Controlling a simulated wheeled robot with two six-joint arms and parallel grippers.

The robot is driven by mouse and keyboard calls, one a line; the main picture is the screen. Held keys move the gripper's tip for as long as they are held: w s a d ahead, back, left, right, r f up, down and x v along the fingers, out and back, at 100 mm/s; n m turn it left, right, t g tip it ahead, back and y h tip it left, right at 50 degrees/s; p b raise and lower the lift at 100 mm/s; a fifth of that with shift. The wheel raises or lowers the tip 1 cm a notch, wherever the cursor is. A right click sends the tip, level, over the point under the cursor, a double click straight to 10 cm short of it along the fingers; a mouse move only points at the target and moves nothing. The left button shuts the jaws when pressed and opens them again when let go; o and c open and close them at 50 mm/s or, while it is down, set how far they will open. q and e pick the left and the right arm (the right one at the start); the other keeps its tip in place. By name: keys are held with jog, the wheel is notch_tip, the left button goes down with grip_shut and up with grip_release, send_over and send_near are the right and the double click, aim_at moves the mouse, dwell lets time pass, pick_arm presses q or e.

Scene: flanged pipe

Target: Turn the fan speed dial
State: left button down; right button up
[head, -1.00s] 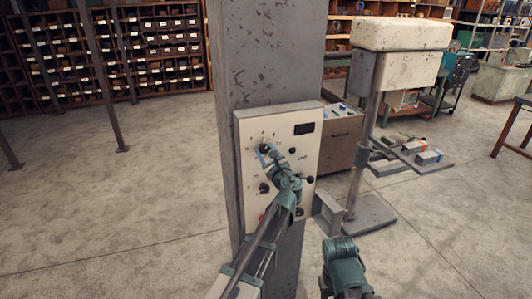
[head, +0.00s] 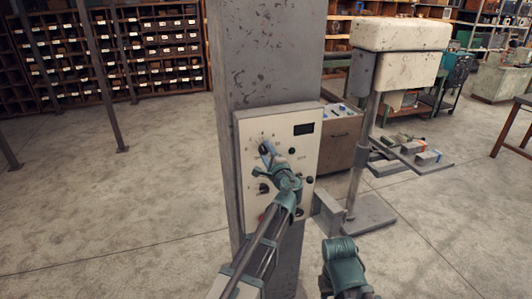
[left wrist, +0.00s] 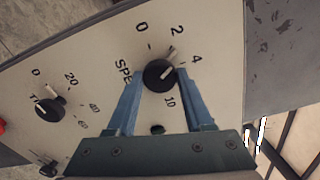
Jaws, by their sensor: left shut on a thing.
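The dial marked "SPE…" is a round black knob (left wrist: 158,76) with a white pointer line, on a cream control panel (head: 250,215). In the left wrist view the pointer aims up and right, toward the 4 side of the scale. The rest of its label is hidden by my gripper. My left gripper (left wrist: 162,80) has its blue fingers on either side of this knob and is shut on it. In the head view the left gripper (head: 267,149) reaches the panel's upper dial and partly covers it. My right gripper's fingers do not show.
A second black dial (left wrist: 48,107), scaled 0, 20, 40, 60, sits beside the held one. A dark display (head: 304,129) is at the panel's upper right. The panel is on a grey column (head: 265,60). A drill-press-like machine (head: 400,50) stands behind, right.

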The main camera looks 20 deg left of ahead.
pick_arm(q)
jog(key=n, duration=1.1)
jog(key=shift+n, duration=0.4)
dwell(0.4)
jog(key=shift+c, duration=1.5)
grip_release()
jog(key=shift+r, duration=0.1)
jog(key=v, duration=1.3)
jog(key=shift+s+d, duration=0.25)
jog(key=shift+s, duration=0.1)
